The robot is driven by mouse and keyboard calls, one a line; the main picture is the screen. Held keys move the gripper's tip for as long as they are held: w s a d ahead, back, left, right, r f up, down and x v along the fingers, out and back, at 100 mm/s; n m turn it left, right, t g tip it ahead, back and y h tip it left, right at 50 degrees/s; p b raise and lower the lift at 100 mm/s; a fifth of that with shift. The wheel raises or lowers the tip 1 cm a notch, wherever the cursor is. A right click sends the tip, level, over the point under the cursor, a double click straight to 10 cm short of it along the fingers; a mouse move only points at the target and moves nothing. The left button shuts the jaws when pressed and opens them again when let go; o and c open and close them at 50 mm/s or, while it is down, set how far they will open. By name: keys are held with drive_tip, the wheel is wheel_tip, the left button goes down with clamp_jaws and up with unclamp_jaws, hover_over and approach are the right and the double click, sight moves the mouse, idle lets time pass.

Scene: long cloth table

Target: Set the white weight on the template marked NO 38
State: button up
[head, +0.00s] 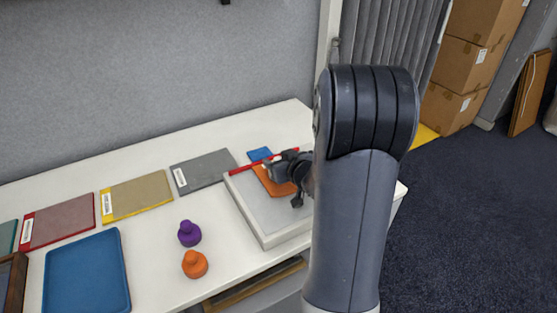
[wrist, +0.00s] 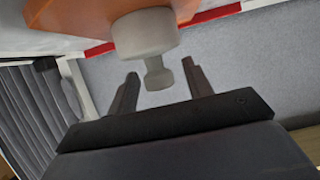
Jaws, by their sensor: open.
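The white weight (wrist: 146,34) shows in the wrist view, a pale disc with a narrower knob. It sits against an orange sheet (wrist: 80,18). My gripper (wrist: 160,72) is open, with its fingers on either side of the knob and visible room on both sides. In the head view my gripper (head: 283,184) is low over the orange sheet (head: 272,184) on a light grey board; the white weight cannot be made out there. Labelled templates lie along the back: grey (head: 204,170), tan (head: 137,196) and dark red (head: 62,222). Their labels are too small to read, so I cannot tell which is NO 38.
The light grey board (head: 262,220) has a red strip along its back edge. A purple weight (head: 189,234) and an orange weight (head: 195,264) stand in front of the templates. A blue tray (head: 87,275) lies at left. My arm hides the table's right end.

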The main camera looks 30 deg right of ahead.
drive_tip(key=shift+r, duration=0.25)
drive_tip(key=p+v, duration=0.1)
drive_tip(key=v, duration=1.1)
drive_tip(key=shift+p, duration=0.35)
idle(0.4)
